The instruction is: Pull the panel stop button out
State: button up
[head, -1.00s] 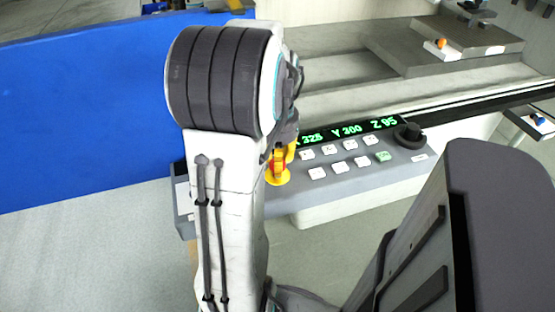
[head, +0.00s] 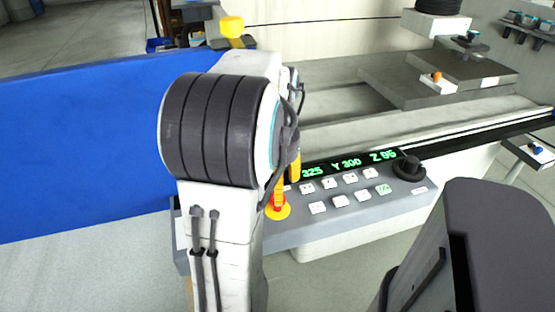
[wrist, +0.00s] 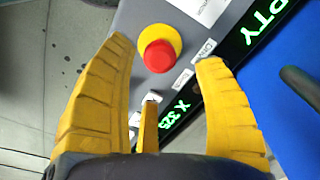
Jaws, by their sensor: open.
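The stop button is a red mushroom head (wrist: 159,56) on a yellow round base on the grey control panel (head: 345,212). In the head view the button's yellow base (head: 279,213) shows at the panel's left end, partly covered by my arm. In the wrist view my gripper (wrist: 165,53) is open, with its yellow fingers apart and the button seen between the fingertips. The fingers do not visibly touch it. In the head view only a little yellow of my gripper (head: 294,166) shows above the button; the rest is hidden behind my arm.
White keys (head: 340,200), a lit green display (head: 345,163) and a black knob (head: 409,168) lie right of the button. A blue panel (head: 80,150) stands at the left. A machine table (head: 440,75) lies behind. Grey floor is open in front.

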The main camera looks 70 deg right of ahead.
notch_tip(320, 180, up, 8)
dwell(0.5)
jog(key=shift+r, duration=0.1)
dwell(0.5)
jog(key=w+a+f+n+t, duration=0.1)
jog(key=w+a+f+n, duration=0.2)
jog(key=w+a+n, duration=0.95)
jog(key=a+f+n+t, duration=0.1)
jog(key=a+f+n, duration=0.25)
jog(key=a, duration=0.65)
jog(key=a+f+n+t, duration=0.1)
jog(key=a+f+n, duration=0.25)
jog(key=a, duration=0.65)
notch_tip(320, 180, up, 15)
jog(key=p, duration=1.3)
